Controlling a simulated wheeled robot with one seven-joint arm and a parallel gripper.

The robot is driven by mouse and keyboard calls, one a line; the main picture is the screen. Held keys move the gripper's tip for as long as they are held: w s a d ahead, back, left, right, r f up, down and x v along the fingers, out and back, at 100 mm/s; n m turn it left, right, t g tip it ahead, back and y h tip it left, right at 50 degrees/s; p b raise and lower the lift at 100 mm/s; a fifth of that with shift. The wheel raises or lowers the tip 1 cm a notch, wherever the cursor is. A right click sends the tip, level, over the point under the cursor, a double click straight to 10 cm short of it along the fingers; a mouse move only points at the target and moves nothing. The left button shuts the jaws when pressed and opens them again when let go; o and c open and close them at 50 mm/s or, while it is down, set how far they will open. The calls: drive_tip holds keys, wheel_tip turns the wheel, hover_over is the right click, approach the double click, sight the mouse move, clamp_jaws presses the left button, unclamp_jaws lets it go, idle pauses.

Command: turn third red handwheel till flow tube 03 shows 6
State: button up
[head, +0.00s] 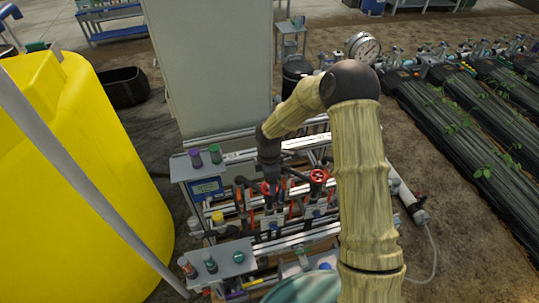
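My gripper (271,180) points down at the skid, its dark tip at or just above a red handwheel (264,188). The fingers are small and dark, so I cannot tell whether they are open or shut, or whether they touch the wheel. A second red handwheel (318,176) stands to the right, with its round rim in clear view. My arm covers the area right of it, and any further wheels there are hidden. I cannot make out the number on any flow tube or a reading on one.
A blue-framed display (207,187) sits at the skid's left, below bottles with purple (195,153) and green (214,149) caps. A big yellow tank (75,190) stands close on the left. A tall grey cabinet (210,70) rises behind. A pressure gauge (363,47) shows beyond my arm.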

wheel_tip(320, 180, up, 14)
drive_tip(key=b, duration=0.2)
idle(1.4)
drive_tip(key=s+d+r+m+t, duration=0.2)
drive_tip(key=s+d+m, duration=1.3)
drive_tip(key=s+m, duration=0.3)
drive_tip(key=shift+s+d+m+t, duration=0.2)
drive_tip(key=shift+s+m+t, duration=0.15)
drive_tip(key=shift+m, duration=0.85)
drive_tip(key=shift+r, duration=0.1)
drive_tip(key=shift+c, duration=0.3)
